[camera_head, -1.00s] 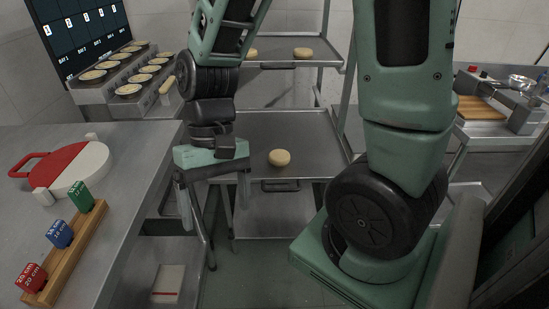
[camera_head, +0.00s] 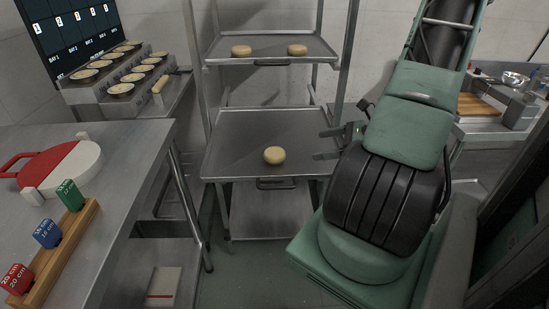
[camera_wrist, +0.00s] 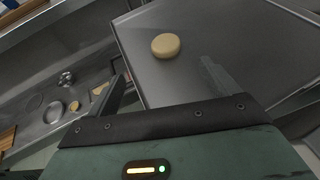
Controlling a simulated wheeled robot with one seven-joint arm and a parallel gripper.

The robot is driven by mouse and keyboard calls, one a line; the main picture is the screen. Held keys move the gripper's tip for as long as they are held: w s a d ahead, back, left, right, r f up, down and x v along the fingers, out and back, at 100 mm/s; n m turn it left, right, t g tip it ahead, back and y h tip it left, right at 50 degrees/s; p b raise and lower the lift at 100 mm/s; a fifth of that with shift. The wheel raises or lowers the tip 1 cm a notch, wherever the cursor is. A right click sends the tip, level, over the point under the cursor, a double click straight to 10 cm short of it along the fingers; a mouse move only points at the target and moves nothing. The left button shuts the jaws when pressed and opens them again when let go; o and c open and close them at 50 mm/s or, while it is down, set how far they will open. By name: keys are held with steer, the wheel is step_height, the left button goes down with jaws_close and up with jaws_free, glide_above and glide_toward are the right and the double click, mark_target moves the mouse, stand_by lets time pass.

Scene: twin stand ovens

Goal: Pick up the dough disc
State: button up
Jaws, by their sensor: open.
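A round tan dough disc (camera_head: 274,155) lies on the middle shelf tray (camera_head: 235,165) of the metal rack. It also shows in the wrist view (camera_wrist: 165,46), on the bare grey tray, beyond my fingers. Two more dough discs sit on the upper tray, one at the left (camera_head: 241,51) and one at the right (camera_head: 297,50). My gripper (camera_head: 325,144) is at the right edge of the middle tray, to the right of the dough disc and apart from it. Its two fingers are spread and empty. In the wrist view my gripper (camera_wrist: 168,88) has a finger on each side.
A steel counter at left holds a red-and-white round board (camera_head: 62,167) and a wooden block holder (camera_head: 62,245) with red, blue and green blocks. Topping pans (camera_head: 120,88) stand behind. The upper tray (camera_head: 265,60) overhangs the middle shelf. The rack's right post is near my gripper.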

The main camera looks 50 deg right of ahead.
mark_target(266, 153)
steer(key=shift+s+d+f+m, duration=0.15)
steer(key=shift+d+m, duration=0.15)
steer(key=x, duration=0.8)
steer(key=p+x, duration=0.1)
steer(key=x, duration=0.8)
steer(key=shift+d, duration=0.25)
steer(key=c, duration=1.1)
